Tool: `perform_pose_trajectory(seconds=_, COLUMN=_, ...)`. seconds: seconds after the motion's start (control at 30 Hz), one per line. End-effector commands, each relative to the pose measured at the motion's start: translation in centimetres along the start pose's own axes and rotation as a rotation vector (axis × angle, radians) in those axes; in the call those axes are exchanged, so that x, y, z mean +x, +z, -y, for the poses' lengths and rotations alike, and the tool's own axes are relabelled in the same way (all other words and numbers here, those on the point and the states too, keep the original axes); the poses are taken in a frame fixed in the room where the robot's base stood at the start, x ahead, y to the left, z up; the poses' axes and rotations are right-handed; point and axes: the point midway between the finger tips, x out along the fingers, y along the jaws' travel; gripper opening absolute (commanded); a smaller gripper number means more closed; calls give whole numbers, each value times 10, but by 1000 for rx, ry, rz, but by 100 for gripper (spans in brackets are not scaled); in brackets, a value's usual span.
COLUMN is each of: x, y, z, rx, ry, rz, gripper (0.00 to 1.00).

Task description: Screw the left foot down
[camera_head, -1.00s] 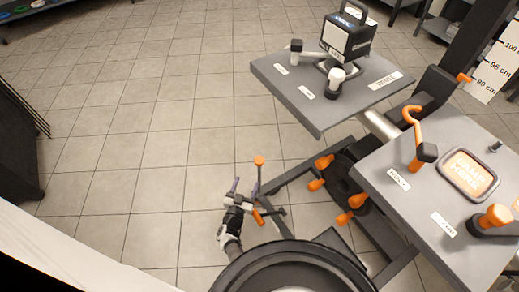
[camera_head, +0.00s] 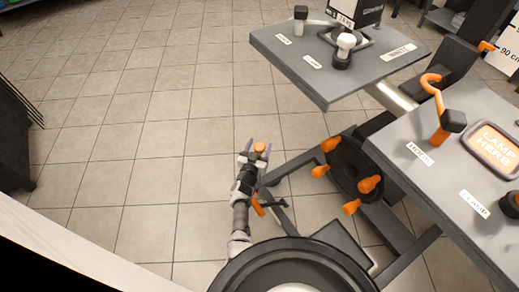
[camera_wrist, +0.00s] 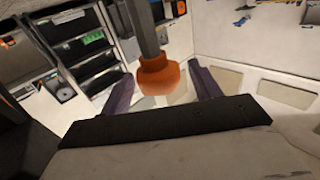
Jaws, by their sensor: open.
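The left foot's orange knob (camera_head: 259,147) sits at the end of a dark frame leg (camera_head: 278,203) low over the tiled floor. In the wrist view the orange knob (camera_wrist: 160,80) hangs on a grey rod between my two purple fingers, with a visible space on each side. My gripper (camera_head: 259,154) is open around the knob and is not closed on it. Whether the knob's far end touches the floor is hidden. Another orange handle (camera_head: 257,205) sits beside my arm, nearer my base.
Several orange knobs (camera_head: 369,184) ring a dark hub to the right. A grey table (camera_head: 300,65) bearing a dark boxy device (camera_head: 355,10) is above right. A second grey table (camera_head: 430,185) with an orange hook (camera_head: 434,95) is at right.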

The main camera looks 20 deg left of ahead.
Motion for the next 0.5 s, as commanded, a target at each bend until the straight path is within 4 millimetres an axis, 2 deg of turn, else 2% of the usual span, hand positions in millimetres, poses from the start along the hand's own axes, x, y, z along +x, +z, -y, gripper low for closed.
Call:
perform_pose_trajectory(seconds=0.3, x=2, y=0, z=0, rx=0, ry=0, rz=1, gripper=63)
perform_pose_trajectory(seconds=0.5, x=2, y=0, z=0, rx=0, ry=0, rz=0, gripper=36)
